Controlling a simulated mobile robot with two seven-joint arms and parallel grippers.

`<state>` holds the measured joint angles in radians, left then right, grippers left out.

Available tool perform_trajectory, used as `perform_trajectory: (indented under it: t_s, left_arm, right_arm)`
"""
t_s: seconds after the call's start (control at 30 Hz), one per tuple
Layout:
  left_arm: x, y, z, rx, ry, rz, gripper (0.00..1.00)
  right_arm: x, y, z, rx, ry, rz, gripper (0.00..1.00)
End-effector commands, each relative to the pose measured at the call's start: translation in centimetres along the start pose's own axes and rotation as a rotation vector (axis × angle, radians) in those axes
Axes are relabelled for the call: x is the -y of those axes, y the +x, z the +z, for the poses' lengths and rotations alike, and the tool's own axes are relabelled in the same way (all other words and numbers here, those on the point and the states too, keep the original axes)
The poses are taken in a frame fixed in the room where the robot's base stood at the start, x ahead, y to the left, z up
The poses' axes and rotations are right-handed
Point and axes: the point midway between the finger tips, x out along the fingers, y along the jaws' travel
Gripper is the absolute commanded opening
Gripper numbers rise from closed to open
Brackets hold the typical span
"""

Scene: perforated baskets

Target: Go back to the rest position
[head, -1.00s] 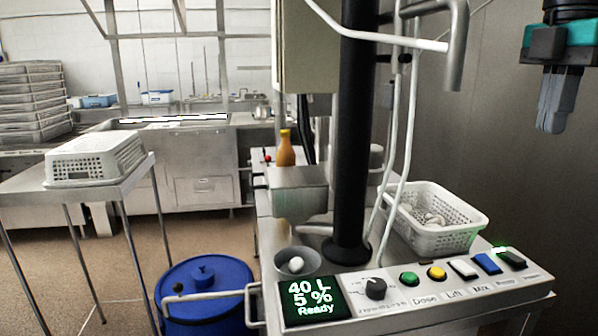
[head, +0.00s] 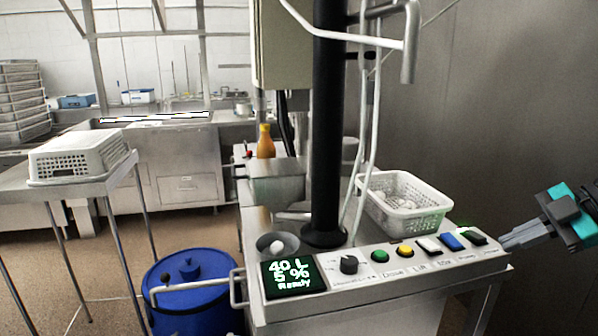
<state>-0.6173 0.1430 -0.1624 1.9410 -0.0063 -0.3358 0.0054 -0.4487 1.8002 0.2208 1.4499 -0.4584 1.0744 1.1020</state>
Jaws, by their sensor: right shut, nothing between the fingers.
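My right gripper (head: 508,240) comes in from the right edge, beside the right end of the control panel (head: 385,268). Its grey fingers are together and empty, pointing left toward the black button (head: 472,236). I cannot tell whether the fingertips touch the panel edge. My left gripper is out of view. The panel's display (head: 294,277) reads "40 L, 5 %, Ready".
A white perforated basket (head: 403,205) with pale items stands behind the panel. A black column (head: 326,130) rises mid-counter. A metal bowl (head: 268,243) sits left of it. A blue lidded barrel (head: 196,290) stands on the floor. An upturned white basket (head: 80,157) lies on a side table.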

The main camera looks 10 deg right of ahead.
Motion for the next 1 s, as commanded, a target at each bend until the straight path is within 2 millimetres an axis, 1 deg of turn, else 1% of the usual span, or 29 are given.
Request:
perform_trajectory:
  t_s: [0.03, 0.17, 0.2, 0.37, 0.5, 0.63, 0.77, 0.8, 0.87, 0.9, 1.0]
  left_arm:
    - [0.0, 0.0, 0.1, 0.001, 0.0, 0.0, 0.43]
    - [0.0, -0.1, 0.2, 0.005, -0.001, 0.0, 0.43]
    - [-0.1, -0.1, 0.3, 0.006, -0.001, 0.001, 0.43]
    - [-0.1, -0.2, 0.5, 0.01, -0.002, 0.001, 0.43]
    - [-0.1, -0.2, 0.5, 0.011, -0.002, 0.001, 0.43]
    - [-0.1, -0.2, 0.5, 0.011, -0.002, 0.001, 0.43]
    - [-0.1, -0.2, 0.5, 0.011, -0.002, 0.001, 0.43]
    - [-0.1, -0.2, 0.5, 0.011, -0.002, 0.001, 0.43]
    - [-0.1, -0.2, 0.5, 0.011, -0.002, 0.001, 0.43]
    - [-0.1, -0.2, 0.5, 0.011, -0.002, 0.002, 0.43]
    - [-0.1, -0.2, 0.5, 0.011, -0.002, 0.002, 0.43]
  right_arm:
    - [1.5, 1.4, 1.4, -0.048, 0.031, 0.068, 0.0]
    - [4.6, 4.8, 4.4, -0.115, 0.098, 0.244, 0.0]
    - [5.7, 5.9, 5.1, -0.128, 0.122, 0.296, 0.0]
    - [10.1, 10.3, 7.5, -0.142, 0.246, 0.493, 0.0]
    - [14.4, 14.4, 8.6, -0.115, 0.381, 0.632, 0.0]
    - [18.5, 18.5, 8.5, -0.066, 0.527, 0.722, 0.0]
    - [22.5, 22.7, 7.2, -0.006, 0.682, 0.77, 0.0]
    - [23.8, 24.0, 6.5, 0.013, 0.733, 0.774, 0.0]
    - [25.4, 25.9, 5.3, 0.04, 0.806, 0.774, 0.0]
    - [26.4, 27.1, 4.4, 0.055, 0.851, 0.769, 0.0]
    - [28.5, 29.8, 2.0, 0.088, 0.951, 0.743, 0.0]
